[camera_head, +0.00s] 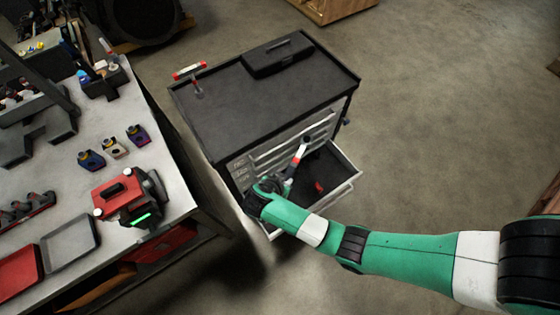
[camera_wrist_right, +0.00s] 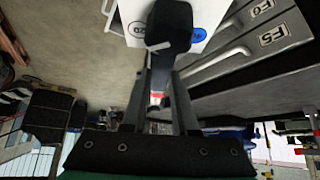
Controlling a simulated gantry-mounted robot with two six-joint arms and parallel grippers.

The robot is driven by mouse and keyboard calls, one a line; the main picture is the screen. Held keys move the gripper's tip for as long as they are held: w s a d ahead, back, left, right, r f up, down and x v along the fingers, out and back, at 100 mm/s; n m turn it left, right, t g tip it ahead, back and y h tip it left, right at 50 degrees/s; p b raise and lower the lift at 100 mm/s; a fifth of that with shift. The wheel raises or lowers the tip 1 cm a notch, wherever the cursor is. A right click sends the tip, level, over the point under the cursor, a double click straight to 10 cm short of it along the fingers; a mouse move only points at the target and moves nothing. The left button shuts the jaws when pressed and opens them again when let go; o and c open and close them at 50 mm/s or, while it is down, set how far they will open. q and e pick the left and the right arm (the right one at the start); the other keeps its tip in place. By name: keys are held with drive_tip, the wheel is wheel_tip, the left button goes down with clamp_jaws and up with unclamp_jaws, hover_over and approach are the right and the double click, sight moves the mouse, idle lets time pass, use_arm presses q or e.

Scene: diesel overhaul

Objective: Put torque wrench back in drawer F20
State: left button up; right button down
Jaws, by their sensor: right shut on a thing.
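The torque wrench (camera_head: 297,157) is dark with a red and white band. It stands tilted over the open drawer F20 (camera_head: 342,188) of the grey tool cabinet. My right gripper (camera_head: 272,184) is shut on it, at the drawer's left part. In the right wrist view the wrench's black end (camera_wrist_right: 170,27) and a red-white band show between the fingers (camera_wrist_right: 160,85). The drawer front (camera_wrist_right: 138,22) there is white, with a partly hidden label. The drawer has a dark floor with a small red thing (camera_head: 319,187) inside. My left gripper is not in view.
The cabinet top (camera_head: 240,105) bears a black case (camera_head: 278,54) and a red-handled tool (camera_head: 189,71). Closed drawers with handles (camera_wrist_right: 222,60) lie beside the open one. A workbench (camera_head: 175,165) with a red device (camera_head: 125,193) stands at left. Floor is clear at right.

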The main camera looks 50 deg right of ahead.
drive_tip(key=s+d+f+m+g+b, duration=0.1)
drive_tip(key=d+f+b, duration=0.3)
drive_tip(key=f+b, duration=0.7)
drive_tip(key=s+d+f+m+g+b, duration=0.1)
drive_tip(key=d+f+m+b, duration=0.2)
drive_tip(key=f+b, duration=0.8)
drive_tip(key=s+d+f+m+g+b, duration=0.1)
drive_tip(key=d+f+b, duration=0.5)
drive_tip(key=f+b, duration=0.5)
wheel_tip(320, 180, down, 6)
drive_tip(key=shift+d+r+m+g, duration=0.15)
drive_tip(key=shift+m+g, duration=0.25)
wheel_tip(320, 180, down, 7)
drive_tip(key=b, duration=0.8)
drive_tip(key=shift+r, duration=0.1)
drive_tip(key=shift+f, duration=0.35)
